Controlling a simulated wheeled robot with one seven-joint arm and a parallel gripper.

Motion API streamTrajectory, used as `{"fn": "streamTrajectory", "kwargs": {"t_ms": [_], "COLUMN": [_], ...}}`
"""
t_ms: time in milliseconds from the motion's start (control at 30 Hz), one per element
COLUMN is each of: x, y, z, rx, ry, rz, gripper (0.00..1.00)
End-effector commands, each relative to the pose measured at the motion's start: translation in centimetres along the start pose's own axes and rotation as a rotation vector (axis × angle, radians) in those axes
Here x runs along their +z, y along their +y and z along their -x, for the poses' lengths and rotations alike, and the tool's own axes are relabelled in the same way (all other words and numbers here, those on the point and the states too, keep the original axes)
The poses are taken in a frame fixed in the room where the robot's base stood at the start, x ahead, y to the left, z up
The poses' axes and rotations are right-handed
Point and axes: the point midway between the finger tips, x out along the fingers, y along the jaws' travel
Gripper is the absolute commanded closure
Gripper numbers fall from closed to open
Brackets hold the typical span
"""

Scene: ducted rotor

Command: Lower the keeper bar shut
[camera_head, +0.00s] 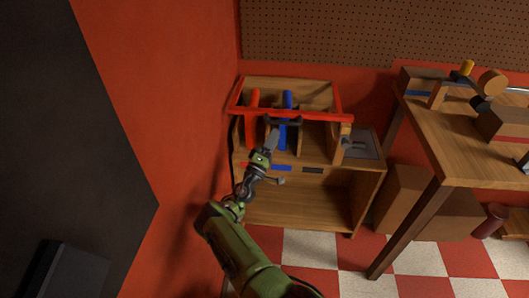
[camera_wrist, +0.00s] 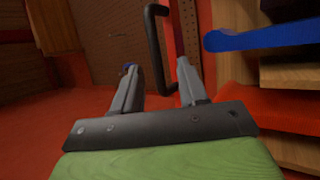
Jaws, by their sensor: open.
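The keeper bar appears to be the long red bar (camera_head: 318,116) across the top front of a wooden cabinet (camera_head: 300,215). It spans the cabinet's width, and I cannot tell how far it is from closed. A black handle sits near its middle and shows as a dark loop (camera_wrist: 152,40) in the wrist view. My gripper (camera_head: 275,136) is at the front of the bar by the handle. In the wrist view my gripper (camera_wrist: 156,68) is open, with the loop between or just beyond its fingers. Contact cannot be told.
A red upright (camera_head: 252,122) and a blue upright (camera_head: 288,101) stand in the cabinet's top. A grey panel (camera_head: 359,145) lies at its right. A wooden workbench (camera_head: 455,135) with tools stands farther right. The red wall (camera_head: 165,90) is close on the left.

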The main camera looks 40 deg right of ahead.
Motion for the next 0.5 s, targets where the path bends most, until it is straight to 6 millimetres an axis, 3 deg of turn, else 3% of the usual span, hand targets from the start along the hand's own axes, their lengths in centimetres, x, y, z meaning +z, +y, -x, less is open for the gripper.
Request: {"fn": "streamTrajectory", "kwargs": {"t_ms": [100, 300, 500], "x": [-0.2, -0.1, 0.0], "y": [0.1, 0.1, 0.0], "z": [3.5, 8.1, 9.6], "rx": [-0.001, 0.001, 0.002], "ry": [0.01, 0.007, 0.002], "rz": [0.006, 0.001, 0.0], "gripper": [0.58, 0.58, 0.58]}}
